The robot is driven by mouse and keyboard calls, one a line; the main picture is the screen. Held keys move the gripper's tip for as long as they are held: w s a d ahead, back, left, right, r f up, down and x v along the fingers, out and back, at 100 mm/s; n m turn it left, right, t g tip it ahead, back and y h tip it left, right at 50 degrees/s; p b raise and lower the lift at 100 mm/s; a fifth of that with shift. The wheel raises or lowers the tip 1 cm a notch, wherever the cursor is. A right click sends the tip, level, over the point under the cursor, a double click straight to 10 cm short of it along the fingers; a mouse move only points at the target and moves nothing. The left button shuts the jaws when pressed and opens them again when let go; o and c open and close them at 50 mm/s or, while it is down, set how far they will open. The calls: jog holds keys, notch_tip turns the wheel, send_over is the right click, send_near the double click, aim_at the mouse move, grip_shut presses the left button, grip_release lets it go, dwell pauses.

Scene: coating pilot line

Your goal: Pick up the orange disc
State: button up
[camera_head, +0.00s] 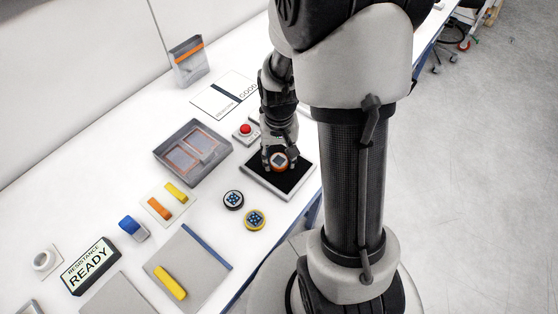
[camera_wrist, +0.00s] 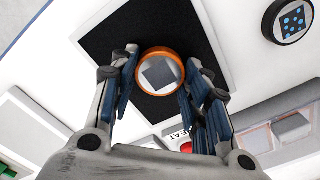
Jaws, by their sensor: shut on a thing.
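The orange disc (camera_head: 279,161) has an orange rim and a pale face with a dark square. It is at the black pad (camera_head: 258,179) in its pale frame. It also shows in the wrist view (camera_wrist: 160,72), between my fingers. My gripper (camera_head: 280,164) points down over the pad and is shut on the disc, one finger on each side, as the wrist view (camera_wrist: 164,66) shows. I cannot tell whether the disc touches the pad or is just above it.
A grey tray (camera_head: 160,154) is farther left. The READY sign (camera_head: 90,266) stands at lower left.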

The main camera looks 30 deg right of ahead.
aim_at(278, 161)
jog(key=shift+r, duration=0.1)
jog(key=shift+c, duration=0.2)
notch_tip(278, 161, up, 20)
jog(key=p, duration=0.7)
